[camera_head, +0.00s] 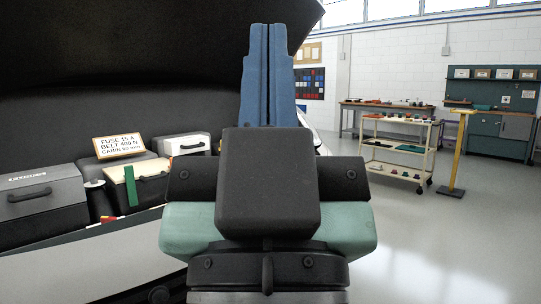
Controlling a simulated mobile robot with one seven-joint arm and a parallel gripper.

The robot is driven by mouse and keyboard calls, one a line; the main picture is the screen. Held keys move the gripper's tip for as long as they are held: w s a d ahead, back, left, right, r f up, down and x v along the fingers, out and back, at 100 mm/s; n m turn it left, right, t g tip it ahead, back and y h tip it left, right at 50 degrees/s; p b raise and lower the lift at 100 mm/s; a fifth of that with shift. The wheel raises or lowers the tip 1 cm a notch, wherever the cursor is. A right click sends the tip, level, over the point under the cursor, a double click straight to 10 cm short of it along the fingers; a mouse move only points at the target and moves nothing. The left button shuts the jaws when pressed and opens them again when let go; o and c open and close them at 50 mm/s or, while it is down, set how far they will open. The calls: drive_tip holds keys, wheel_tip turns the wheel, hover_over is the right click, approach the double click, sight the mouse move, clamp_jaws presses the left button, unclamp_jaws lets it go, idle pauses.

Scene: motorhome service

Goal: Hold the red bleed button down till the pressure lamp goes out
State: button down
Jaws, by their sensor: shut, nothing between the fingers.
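My gripper (268,30) stands upright in the middle of the picture. Its two blue fingers are shut against each other, with only a thin dark line between them and nothing held. No red bleed button and no pressure lamp can be made out in this view. My gripper and wrist cover the middle of the scene, so anything behind them is hidden. The fingertips are in front of the dark raised panel (120,50) and touch nothing that I can see.
At right stand a shelf cart (398,147), a yellow post (459,150) and workbenches (500,134).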

wheel_tip(320, 180, up, 28)
drive_tip(key=p, duration=2.6)
drive_tip(key=shift+r, duration=0.25)
drive_tip(key=shift+a, duration=0.1)
